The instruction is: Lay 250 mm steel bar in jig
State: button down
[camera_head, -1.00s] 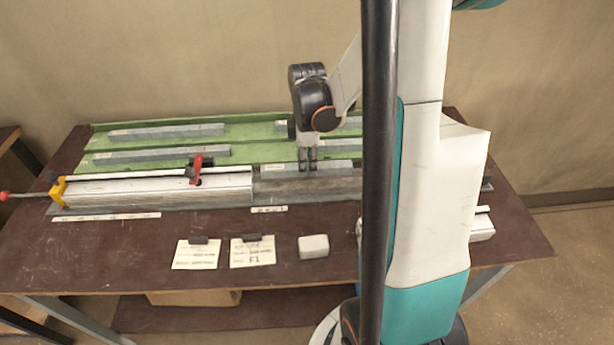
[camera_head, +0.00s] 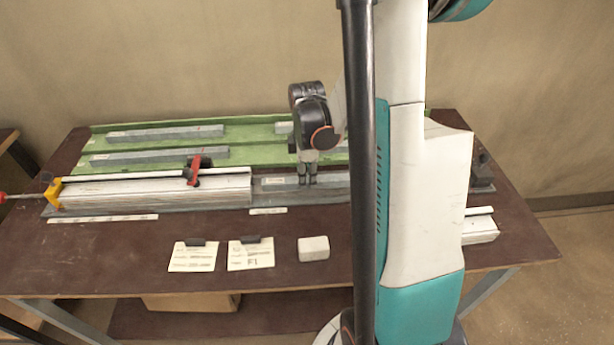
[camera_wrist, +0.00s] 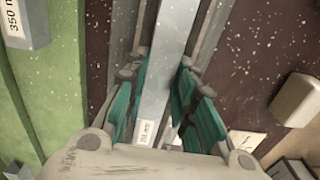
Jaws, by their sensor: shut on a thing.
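My gripper (camera_head: 307,181) points down over the right part of the jig and is shut on a grey steel bar (camera_head: 280,182). In the wrist view the teal finger pads (camera_wrist: 163,100) stand on both sides of the bar (camera_wrist: 172,50), near its labelled end. The label is partly readable. The bar lies lengthwise along the jig channel (camera_wrist: 214,30), between its grey side walls, low in or just over it. I cannot tell whether it touches the bottom. The bar's right end is hidden behind my arm in the head view.
An aluminium profile (camera_head: 150,192) fills the jig's left part, with a red clamp (camera_head: 194,170) above it. More bars (camera_head: 160,155) lie on the green rack (camera_head: 110,143) behind. Two cards (camera_head: 193,257) and a pale block (camera_head: 313,248) lie in front. Another profile (camera_head: 480,228) is at right.

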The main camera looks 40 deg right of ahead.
aim_at(307, 179)
jog(key=shift+s+a+f, duration=0.1)
jog(key=shift+s+f, duration=0.1)
jog(key=shift+f, duration=0.1)
jog(key=c, duration=1.3)
grip_release()
jog(key=shift+w+f, duration=0.15)
jog(key=shift+r, duration=0.25)
jog(key=shift+r, duration=0.2)
notch_tip(307, 179, up, 13)
jog(key=p, duration=0.5)
jog(key=shift+f, duration=0.2)
jog(key=shift+w, duration=0.1)
